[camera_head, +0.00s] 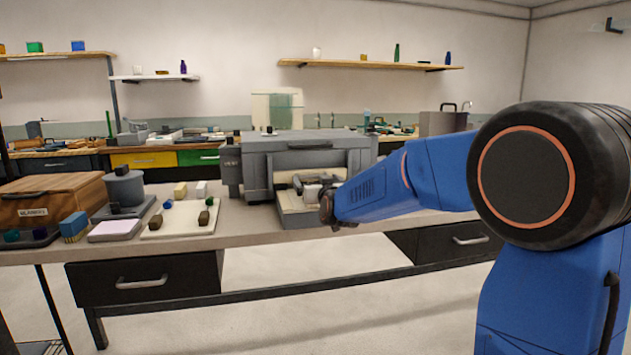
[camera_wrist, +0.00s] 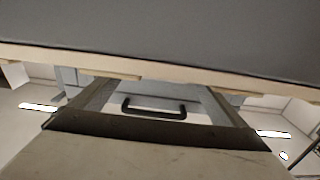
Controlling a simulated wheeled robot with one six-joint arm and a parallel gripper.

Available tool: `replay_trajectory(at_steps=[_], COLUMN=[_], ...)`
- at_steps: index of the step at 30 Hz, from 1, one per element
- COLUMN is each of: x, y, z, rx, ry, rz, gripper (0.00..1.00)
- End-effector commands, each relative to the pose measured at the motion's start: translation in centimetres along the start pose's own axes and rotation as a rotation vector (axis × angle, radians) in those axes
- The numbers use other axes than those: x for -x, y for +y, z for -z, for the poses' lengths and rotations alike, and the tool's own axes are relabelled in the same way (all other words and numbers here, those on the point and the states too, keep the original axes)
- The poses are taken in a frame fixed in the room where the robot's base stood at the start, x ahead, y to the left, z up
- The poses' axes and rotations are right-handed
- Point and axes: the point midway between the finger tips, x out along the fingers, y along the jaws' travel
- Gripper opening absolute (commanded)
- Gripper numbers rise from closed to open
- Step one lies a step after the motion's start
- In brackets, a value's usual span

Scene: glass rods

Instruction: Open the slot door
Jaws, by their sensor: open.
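The grey machine (camera_head: 318,157) stands on the workbench with a dark handle (camera_head: 310,145) at the upper front. Below this handle is a pale-lined opening, and a tray-like ledge (camera_head: 300,218) juts out from it. I cannot tell which panel is the slot door or how far it is open. My gripper (camera_head: 328,205) is at the right side of the ledge, in front of the opening, partly hidden by my blue arm. In the wrist view a dark bar handle (camera_wrist: 153,110) shows between grey side pieces, under a broad grey surface. No fingertips show there; my gripper is open.
Left on the workbench (camera_head: 245,222) are a pale board (camera_head: 180,222) with small items, a grey cylinder-topped device (camera_head: 124,188) and a wooden box (camera_head: 50,197). Drawers hang below the bench. The floor in front is clear.

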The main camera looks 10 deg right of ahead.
Motion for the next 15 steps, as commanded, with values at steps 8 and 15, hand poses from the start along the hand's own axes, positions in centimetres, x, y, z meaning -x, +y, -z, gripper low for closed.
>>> replay_trajectory(at_steps=[8, 15], x=[-1.45, -1.47], y=[0.0, -0.01], z=[0.0, -0.02], rx=[0.0, 0.0], ry=[0.0, 0.0], rz=[0.0, 0.0], gripper=[0.95, 0.95])
